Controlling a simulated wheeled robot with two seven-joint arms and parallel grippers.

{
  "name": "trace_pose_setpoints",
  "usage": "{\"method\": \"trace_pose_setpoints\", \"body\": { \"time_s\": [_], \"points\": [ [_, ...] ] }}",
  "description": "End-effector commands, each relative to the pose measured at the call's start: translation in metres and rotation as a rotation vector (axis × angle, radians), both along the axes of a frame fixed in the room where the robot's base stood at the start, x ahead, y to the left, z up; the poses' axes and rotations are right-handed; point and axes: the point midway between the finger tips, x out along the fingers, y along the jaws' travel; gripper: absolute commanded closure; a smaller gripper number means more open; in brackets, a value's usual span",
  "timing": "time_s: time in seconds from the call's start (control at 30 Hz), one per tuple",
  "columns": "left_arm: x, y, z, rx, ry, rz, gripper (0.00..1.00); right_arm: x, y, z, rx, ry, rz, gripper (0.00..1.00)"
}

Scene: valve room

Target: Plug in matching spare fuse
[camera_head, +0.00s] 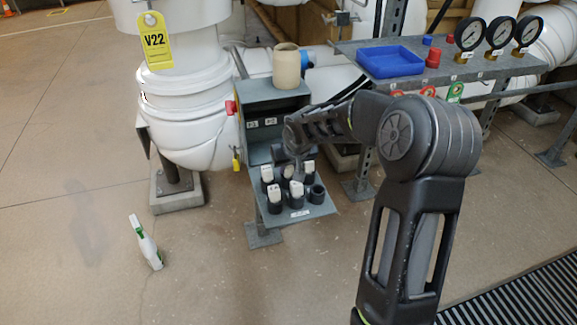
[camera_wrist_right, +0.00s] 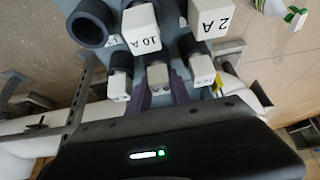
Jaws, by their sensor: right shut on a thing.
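Spare fuses stand in dark cups on a grey shelf (camera_head: 318,211) below the open grey fuse box (camera_head: 262,104). The front row has a white fuse marked 10 A (camera_wrist_right: 142,28), a white fuse marked 2 A (camera_wrist_right: 212,17) and an empty cup (camera_wrist_right: 90,24). The back row has a left fuse (camera_head: 267,173), a middle fuse (camera_wrist_right: 158,76) and a right fuse (camera_head: 308,167); their ratings are unreadable. My right gripper (camera_wrist_right: 160,92) is shut on the middle back fuse, a finger on either side, at its cup. My left gripper is out of view.
A beige cup (camera_head: 286,67) stands on the fuse box. A blue tray (camera_head: 390,62), a red knob (camera_head: 433,57) and gauges (camera_head: 500,33) are on the bench at right. White pipes (camera_head: 185,105) stand at left. A white-green bottle (camera_head: 146,243) is on the floor.

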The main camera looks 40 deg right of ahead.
Motion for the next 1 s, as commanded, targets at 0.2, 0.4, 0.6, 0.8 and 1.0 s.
{"method": "trace_pose_setpoints", "body": {
  "time_s": [0.2, 0.4, 0.6, 0.8, 1.0],
  "points": [
    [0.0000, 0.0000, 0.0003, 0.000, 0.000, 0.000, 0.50, 0.0000, -0.0002, 0.0004, 0.000, 0.000, 0.000, 1.00],
    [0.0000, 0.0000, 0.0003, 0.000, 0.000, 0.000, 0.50, 0.0000, -0.0002, 0.0004, 0.000, 0.000, -0.001, 0.63],
    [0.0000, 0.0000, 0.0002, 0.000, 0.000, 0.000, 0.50, -0.0001, -0.0003, 0.0002, 0.000, 0.000, -0.001, 0.50],
    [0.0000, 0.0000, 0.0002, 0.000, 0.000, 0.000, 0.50, -0.0001, -0.0003, 0.0001, 0.000, 0.000, -0.001, 0.45],
    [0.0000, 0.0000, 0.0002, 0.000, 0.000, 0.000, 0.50, -0.0001, -0.0003, 0.0001, 0.000, 0.000, -0.001, 0.29]
  ]
}}
